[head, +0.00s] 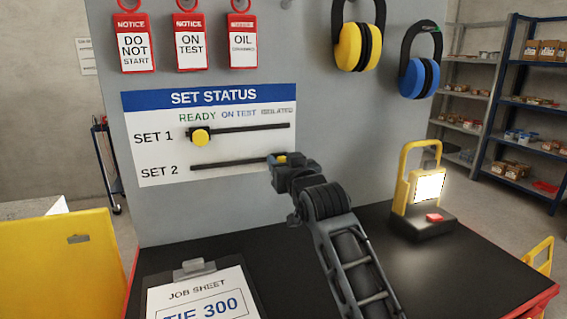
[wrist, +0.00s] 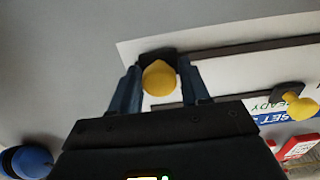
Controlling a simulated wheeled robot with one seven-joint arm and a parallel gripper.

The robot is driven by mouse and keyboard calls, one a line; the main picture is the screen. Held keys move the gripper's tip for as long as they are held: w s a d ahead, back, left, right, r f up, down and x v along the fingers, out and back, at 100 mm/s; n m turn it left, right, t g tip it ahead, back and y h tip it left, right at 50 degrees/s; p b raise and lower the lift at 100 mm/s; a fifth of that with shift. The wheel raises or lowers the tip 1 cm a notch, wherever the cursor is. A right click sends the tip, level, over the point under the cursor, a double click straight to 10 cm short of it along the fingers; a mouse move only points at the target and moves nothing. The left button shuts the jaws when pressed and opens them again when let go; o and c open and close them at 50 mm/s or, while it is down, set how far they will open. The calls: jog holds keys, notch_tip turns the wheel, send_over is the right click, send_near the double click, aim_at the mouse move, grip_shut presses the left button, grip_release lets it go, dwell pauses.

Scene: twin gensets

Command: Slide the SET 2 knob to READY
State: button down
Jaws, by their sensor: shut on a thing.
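The SET STATUS board (head: 160,179) has two dark slots under the labels READY, ON TEST and ISOLATED. The yellow SET 2 knob (head: 281,158) is at the right end of the lower slot (head: 228,163), below ISOLATED, and mostly hidden by my gripper (head: 284,163). In the wrist view my gripper (wrist: 160,88) has one finger on each side of the SET 2 knob (wrist: 158,78) and is shut on it. The yellow SET 1 knob (head: 201,137) sits near the left end of the upper slot, below READY. It also shows in the wrist view (wrist: 300,103).
A lit yellow work lamp (head: 425,187) stands on the black bench (head: 470,265) to the right. A job sheet clipboard (head: 200,290) lies at the front left. Red tags (head: 190,42) and yellow ear defenders (head: 360,45) hang above. The lower slot left of the gripper is clear.

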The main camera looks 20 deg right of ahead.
jog(key=a+b, duration=0.1)
jog(key=a, duration=0.8)
jog(key=c, duration=0.8)
grip_release()
send_near(242, 160)
jog(key=shift+s+b, duration=0.35)
jog(key=shift+s, duration=0.7)
